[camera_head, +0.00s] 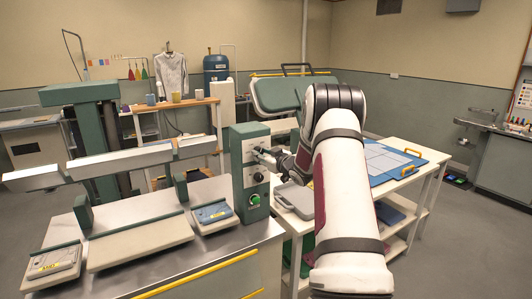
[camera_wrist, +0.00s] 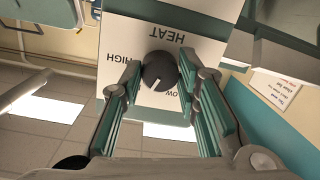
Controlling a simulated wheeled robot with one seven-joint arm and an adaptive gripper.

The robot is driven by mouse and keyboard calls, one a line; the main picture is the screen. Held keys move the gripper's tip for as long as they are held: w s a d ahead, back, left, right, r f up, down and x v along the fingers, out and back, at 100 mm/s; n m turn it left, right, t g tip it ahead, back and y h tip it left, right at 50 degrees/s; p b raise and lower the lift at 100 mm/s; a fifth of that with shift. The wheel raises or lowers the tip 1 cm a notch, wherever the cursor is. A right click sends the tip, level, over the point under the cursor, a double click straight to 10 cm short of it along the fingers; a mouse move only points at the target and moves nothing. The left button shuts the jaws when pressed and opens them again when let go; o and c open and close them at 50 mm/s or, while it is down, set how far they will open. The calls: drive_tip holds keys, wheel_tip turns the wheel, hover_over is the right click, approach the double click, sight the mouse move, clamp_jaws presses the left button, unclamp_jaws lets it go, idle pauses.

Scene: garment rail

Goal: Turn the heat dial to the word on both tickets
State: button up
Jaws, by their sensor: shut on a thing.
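The heat dial (camera_wrist: 158,66) is a dark round knob on a white panel (camera_wrist: 125,40) in the wrist view. The panel's words appear upside down: HEAT above the knob, HIGH at left and a partly hidden LOW at lower right. The knob's pale pointer line aims down and slightly left in this view, between HIGH and LOW. My gripper (camera_wrist: 160,78) is shut on the dial, one finger on each side. In the head view my gripper (camera_head: 268,158) reaches the green control box (camera_head: 240,138).
A green button (camera_head: 254,199) and a black knob (camera_head: 258,177) sit lower on the box. A grey tray (camera_head: 40,270) and a blue tray (camera_head: 212,226) lie on the metal bench. A white table (camera_head: 428,157) stands right of my arm. A paper notice (camera_wrist: 280,92) hangs right.

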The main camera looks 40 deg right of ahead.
drive_tip(key=shift+s+f+m+p, duration=0.1)
drive_tip(key=shift+m+p, duration=0.25)
drive_tip(key=shift+m, duration=0.35)
drive_tip(key=o, duration=1.2)
drive_tip(key=shift+c, duration=0.2)
drive_tip(key=v, duration=1.2)
drive_tip(key=shift+d+f, duration=0.1)
